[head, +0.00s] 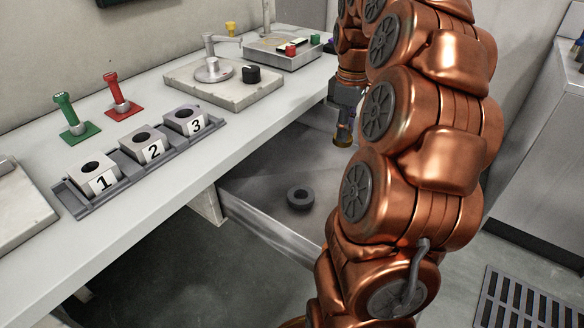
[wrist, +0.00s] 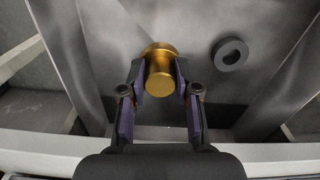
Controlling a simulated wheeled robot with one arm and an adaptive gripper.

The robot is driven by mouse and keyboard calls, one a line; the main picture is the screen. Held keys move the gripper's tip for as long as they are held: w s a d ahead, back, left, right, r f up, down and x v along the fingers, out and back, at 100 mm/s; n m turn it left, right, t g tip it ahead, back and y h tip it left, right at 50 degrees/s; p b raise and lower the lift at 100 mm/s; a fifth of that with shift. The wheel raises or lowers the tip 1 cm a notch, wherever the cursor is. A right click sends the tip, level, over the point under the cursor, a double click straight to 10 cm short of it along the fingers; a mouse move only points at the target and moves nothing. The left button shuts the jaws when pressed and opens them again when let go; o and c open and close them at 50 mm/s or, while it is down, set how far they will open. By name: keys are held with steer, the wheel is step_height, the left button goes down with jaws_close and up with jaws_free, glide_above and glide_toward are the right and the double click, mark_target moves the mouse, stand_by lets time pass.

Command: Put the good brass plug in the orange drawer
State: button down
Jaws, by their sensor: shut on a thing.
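My gripper (head: 347,112) hangs over the open drawer, partly behind my arm in the head view. Its two fingers are shut on a brass plug (wrist: 159,52), a short golden cylinder. The plug (head: 343,138) also shows at the fingertips in the head view, above the drawer floor and apart from it as far as I can tell. The drawer (head: 262,200) is pulled out below the bench. Its inside is grey, and I see no orange on it; my arm hides part of it.
A dark ring (head: 300,197) lies on the drawer floor, also in the wrist view (wrist: 230,53). The bench (head: 150,205) carries numbered blocks (head: 142,142), a green gauge (head: 70,115), a red gauge (head: 117,97) and a plate with a crank (head: 225,85).

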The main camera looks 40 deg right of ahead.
step_height(320, 180, down, 10)
steer(key=b, duration=0.2)
steer(key=shift+s+d+b, duration=0.1)
steer(key=shift+d+b, duration=0.05)
steer(key=shift+b, duration=0.15)
steer(key=shift+f, duration=0.1)
steer(key=c, duration=0.8)
jaws_free()
steer(key=shift+c, duration=0.2)
step_height(320, 180, up, 11)
steer(key=p, duration=0.3)
steer(key=shift+f, duration=0.1)
steer(key=shift+r, duration=0.75)
